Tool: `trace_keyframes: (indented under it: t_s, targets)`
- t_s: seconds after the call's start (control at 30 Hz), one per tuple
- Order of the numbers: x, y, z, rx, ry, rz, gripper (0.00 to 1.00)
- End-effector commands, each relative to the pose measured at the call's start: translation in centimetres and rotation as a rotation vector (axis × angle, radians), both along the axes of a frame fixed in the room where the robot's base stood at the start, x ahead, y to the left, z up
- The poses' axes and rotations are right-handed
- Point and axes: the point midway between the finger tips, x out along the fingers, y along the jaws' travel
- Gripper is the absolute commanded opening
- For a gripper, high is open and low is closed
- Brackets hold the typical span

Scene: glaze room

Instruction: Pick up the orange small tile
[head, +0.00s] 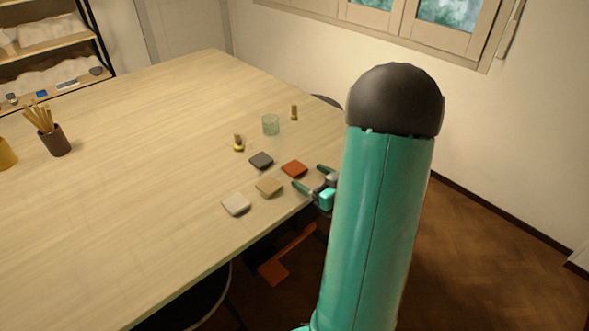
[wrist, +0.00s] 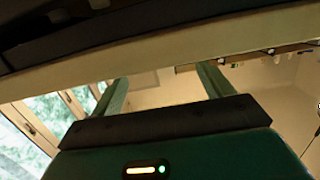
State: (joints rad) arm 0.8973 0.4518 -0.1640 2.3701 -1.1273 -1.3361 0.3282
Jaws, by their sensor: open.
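The orange small tile (head: 294,169), reddish orange and square, lies flat on the wooden table near its right edge in the head view. My gripper (head: 308,176) is at that edge, just to the right of and nearer than the tile, with its green fingers apart and nothing between them. I cannot tell its exact height above the table. The wrist view shows both fingers of my gripper (wrist: 165,72) spread and empty; no tile shows there.
A dark grey tile (head: 261,160), a tan tile (head: 269,187) and a whitish tile (head: 236,204) lie close by on the table (head: 150,215). A green glass (head: 271,125) and two small brass-coloured pieces (head: 238,143) (head: 294,113) stand behind. A pencil cup (head: 55,141) stands far left.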

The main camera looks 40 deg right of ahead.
Motion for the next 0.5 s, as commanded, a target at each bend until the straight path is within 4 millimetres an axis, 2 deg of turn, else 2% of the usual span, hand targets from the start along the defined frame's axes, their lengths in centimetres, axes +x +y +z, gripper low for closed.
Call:
trace_keyframes:
  t_s: [0.23,0.5]
  targets:
    - [1.8,0.0,-0.3,0.0,0.0,0.0,0.79]
    - [5.6,0.1,-0.8,0.0,0.0,0.0,0.79]
